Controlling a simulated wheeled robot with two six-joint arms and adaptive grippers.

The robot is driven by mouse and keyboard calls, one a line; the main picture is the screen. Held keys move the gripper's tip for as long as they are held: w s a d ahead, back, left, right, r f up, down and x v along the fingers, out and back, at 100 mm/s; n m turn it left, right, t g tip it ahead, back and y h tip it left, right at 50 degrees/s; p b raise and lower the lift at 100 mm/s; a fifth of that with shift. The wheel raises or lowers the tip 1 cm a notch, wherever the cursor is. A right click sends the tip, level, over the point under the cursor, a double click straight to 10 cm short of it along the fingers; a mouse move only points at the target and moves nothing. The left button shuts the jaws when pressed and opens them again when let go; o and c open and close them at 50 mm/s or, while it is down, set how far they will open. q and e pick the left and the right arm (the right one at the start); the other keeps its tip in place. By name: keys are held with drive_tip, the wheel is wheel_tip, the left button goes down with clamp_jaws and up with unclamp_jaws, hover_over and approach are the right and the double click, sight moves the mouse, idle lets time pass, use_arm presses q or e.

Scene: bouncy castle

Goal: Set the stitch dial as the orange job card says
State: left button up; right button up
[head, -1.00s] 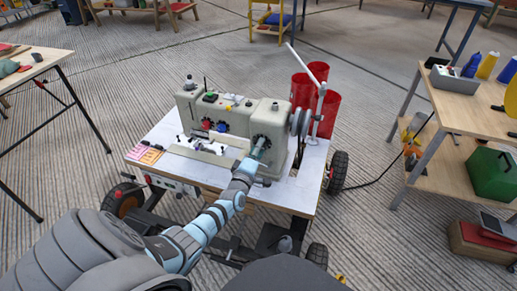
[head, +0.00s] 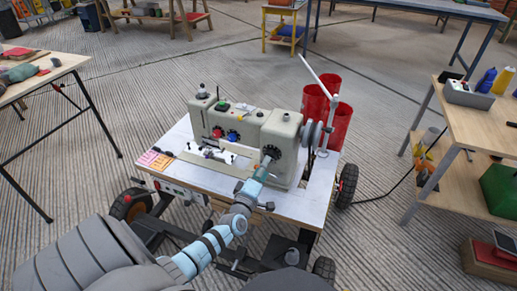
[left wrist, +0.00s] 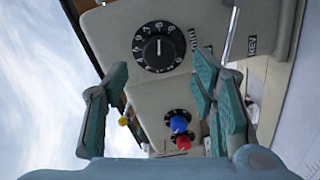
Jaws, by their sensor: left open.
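The sewing machine (head: 245,130) is cream-coloured and stands on a white-topped cart. A black round dial with white markings (left wrist: 158,47) faces my left gripper in the left wrist view. Its white pointer line points to the top of that picture; the markings are too small to read surely. My left gripper (left wrist: 160,98) is open and empty, with the dial beyond its fingertips and apart from them. In the head view this gripper (head: 266,163) is in front of the machine's right end. The orange job card (head: 161,162) lies at the cart's left corner; its writing is unreadable.
A pink card (head: 148,157) lies beside the orange one. Blue (left wrist: 179,124) and red (left wrist: 183,142) knobs sit on the machine. Red bins (head: 337,125) stand behind the cart. A wooden table (head: 478,120) is at right, another (head: 40,75) at left, with floor between.

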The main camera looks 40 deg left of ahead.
use_arm(q)
drive_tip(key=v, duration=0.7)
